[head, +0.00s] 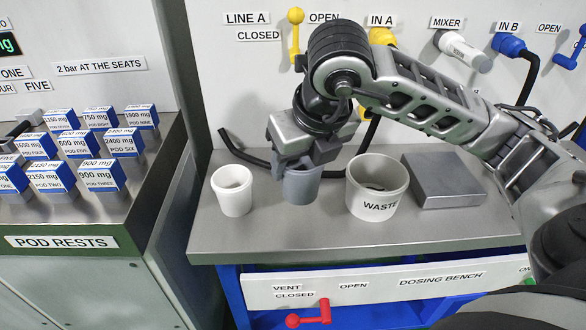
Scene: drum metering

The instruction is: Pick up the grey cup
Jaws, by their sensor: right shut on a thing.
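The grey cup (302,187) is upright at the middle of the dosing bench (330,231), between a white cup and the waste bin. My right gripper (304,163) reaches down over it from above and is shut on it at its upper part. The gripper hides part of the cup's rim. I cannot tell whether the cup's base touches the bench. My left gripper is not in view.
A white cup (233,191) stands left of the grey cup. The white WASTE bin (377,186) stands close on its right, then a grey metal block (443,181). A dark hose (245,158) runs behind. Several labelled pods (102,176) sit at the left. The bench front is clear.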

